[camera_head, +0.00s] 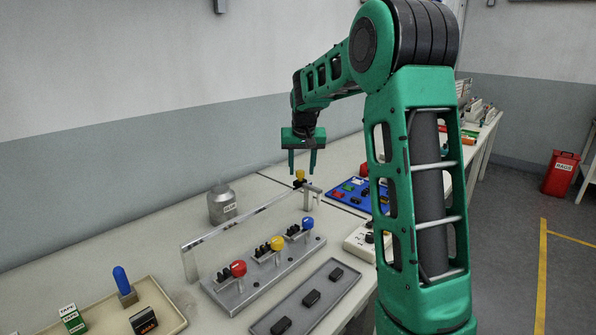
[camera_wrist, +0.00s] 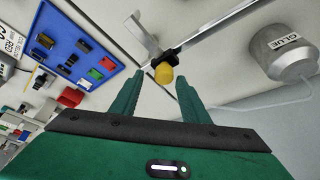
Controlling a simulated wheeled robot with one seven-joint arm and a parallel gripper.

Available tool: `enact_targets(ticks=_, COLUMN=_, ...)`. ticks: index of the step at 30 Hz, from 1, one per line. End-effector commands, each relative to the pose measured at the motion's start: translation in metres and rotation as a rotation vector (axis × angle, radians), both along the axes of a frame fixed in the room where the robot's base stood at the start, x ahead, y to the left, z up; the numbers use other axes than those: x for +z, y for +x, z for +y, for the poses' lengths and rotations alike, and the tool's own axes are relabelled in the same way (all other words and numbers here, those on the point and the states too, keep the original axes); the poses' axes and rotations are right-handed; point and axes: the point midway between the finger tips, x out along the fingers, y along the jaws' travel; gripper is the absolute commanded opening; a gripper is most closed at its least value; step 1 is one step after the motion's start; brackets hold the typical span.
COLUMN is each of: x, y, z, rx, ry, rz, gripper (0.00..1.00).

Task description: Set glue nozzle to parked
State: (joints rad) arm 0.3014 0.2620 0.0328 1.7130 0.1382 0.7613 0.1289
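A small nozzle with a yellow knob (camera_head: 300,175) sits on a thin metal rail (camera_head: 240,220), near the rail's far right end by a bracket (camera_head: 312,195). In the wrist view the yellow knob (camera_wrist: 164,73) shows in front of my fingertips, between their lines. My gripper (camera_head: 302,171) points down above the knob, open, with one finger to each side. It also shows in the wrist view (camera_wrist: 158,91). It holds nothing. I cannot tell whether the fingertips reach down to the knob's height. A grey glue jar (camera_head: 222,204) stands behind the rail, with a hose (camera_wrist: 240,107) running from it.
A metal base with red, yellow and blue knobs (camera_head: 265,270) stands in front of the rail. A grey tray of black parts (camera_head: 310,298) lies nearer. A blue board (camera_head: 345,195) is right of the rail. A beige tray (camera_head: 170,312) is at front left.

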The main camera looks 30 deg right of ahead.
Motion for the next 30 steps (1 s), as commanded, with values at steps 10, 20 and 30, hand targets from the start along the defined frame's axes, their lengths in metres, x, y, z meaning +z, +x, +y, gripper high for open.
enact_targets(ticks=10, x=0.003, y=-0.002, z=0.004, rx=0.004, ry=0.002, rz=0.003, gripper=0.41)
enact_targets(ticks=20, x=0.051, y=-0.018, z=0.014, rx=0.006, ry=0.001, rz=0.0, gripper=0.41)
enact_targets(ticks=30, x=0.094, y=-0.033, z=0.021, rx=0.002, ry=0.002, rz=0.003, gripper=0.41)
